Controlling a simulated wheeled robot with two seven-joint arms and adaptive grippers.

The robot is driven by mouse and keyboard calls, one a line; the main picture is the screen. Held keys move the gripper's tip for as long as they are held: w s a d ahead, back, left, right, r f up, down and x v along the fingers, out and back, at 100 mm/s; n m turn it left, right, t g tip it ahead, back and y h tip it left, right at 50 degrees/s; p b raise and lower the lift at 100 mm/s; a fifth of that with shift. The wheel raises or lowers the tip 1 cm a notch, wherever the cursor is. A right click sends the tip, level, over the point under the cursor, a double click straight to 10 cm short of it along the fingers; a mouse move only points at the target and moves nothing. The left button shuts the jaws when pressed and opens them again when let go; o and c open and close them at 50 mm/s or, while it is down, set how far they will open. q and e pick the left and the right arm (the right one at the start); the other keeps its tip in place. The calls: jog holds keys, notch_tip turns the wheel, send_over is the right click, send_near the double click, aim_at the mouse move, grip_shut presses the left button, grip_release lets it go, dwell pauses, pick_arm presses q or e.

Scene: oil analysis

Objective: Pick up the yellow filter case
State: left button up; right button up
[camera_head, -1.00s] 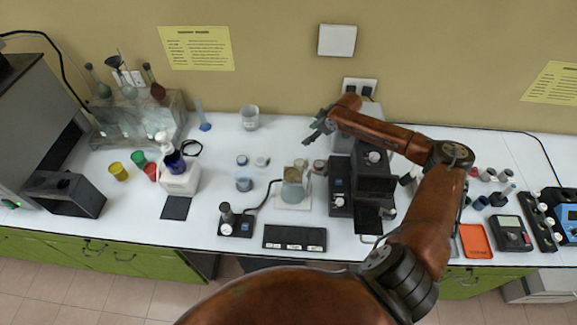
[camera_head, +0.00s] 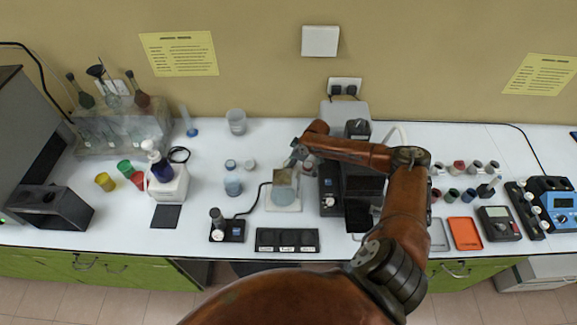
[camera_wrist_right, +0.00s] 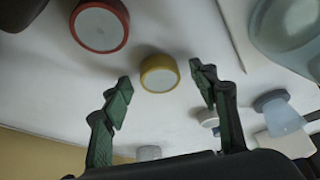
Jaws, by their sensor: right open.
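The yellow filter case (camera_wrist_right: 158,74) is a small round case with a pale grey top. In the right wrist view it stands on the white bench, in line with the gap between my right fingertips. My right gripper (camera_wrist_right: 161,78) is open and empty, with one green-padded finger on each side of that gap; I cannot tell its exact height over the case. In the head view my right gripper (camera_head: 297,150) is low over the bench behind the beaker, and the yellow case cannot be made out there. My left gripper is not in view.
A red case (camera_wrist_right: 100,26) stands close to the yellow one. A glass beaker (camera_wrist_right: 288,28) on a white plate is near too, as is a black instrument (camera_head: 330,195) right of the gripper. A blue-capped jar (camera_head: 232,184) stands to the left.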

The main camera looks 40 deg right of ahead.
jog(key=shift+c, duration=0.2)
jog(key=c, duration=1)
